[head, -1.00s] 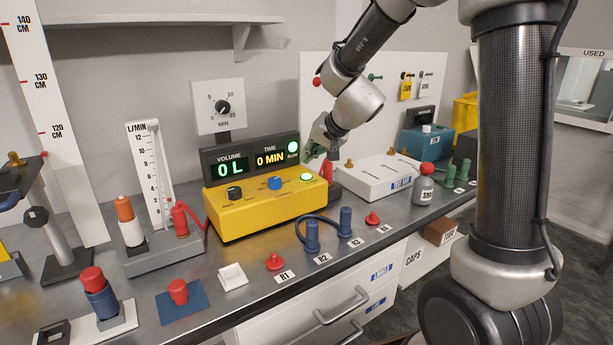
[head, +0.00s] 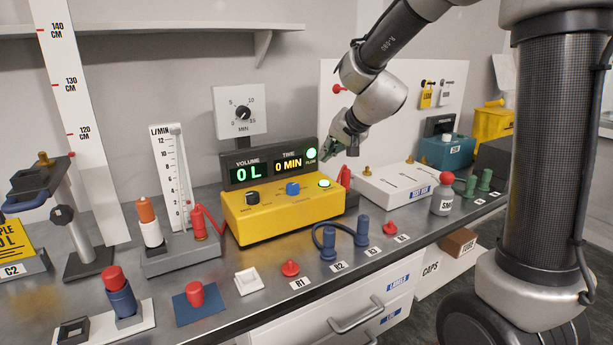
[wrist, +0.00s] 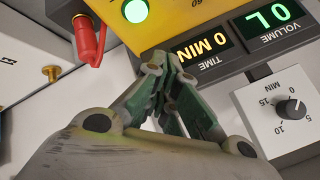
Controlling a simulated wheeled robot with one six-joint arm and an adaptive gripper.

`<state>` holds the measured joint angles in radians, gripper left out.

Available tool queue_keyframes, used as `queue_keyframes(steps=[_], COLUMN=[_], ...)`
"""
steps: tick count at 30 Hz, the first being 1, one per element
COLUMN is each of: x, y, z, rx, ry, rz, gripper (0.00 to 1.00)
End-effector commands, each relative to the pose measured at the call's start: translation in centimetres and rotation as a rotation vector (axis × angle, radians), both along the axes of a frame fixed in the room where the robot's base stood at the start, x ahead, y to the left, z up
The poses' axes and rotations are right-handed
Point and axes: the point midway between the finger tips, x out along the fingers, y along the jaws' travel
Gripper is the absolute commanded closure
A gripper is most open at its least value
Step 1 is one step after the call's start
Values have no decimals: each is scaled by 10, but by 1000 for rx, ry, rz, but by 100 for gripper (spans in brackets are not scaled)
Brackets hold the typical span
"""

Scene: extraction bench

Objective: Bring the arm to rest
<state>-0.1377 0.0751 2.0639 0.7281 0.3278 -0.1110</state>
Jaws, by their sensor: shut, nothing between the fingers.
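My gripper (head: 327,149) is shut and empty at the right end of the display panel, above the bench. In the wrist view its green fingers (wrist: 168,98) are closed together in front of the display. The yellow pump box (head: 285,218) stands on the bench with a lit green button (head: 324,183). Its dark display (head: 266,167) reads 0 L and 0 MIN, with a green light lit at its right end. My arm (head: 378,84) reaches down from the upper right. I cannot tell from the head view whether the fingertips touch the panel.
A white box (head: 393,186) and a grey bottle (head: 442,199) stand to the right. A flow meter (head: 171,170) with a red plug stands to the left. Blue, red and green fittings line the bench's front edge. A timer dial (head: 240,111) is above the display. Air above the bench is open.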

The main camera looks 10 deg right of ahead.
Motion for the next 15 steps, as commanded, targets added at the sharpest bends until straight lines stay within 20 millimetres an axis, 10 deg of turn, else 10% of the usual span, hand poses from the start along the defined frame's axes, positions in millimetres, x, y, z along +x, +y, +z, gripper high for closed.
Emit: queue_keyframes(steps=[6,15], x=[-75,-246], y=[-7,-87], z=[-36,-12], rx=[-90,-348], ry=[215,407], rz=[171,336], gripper=[100,100])
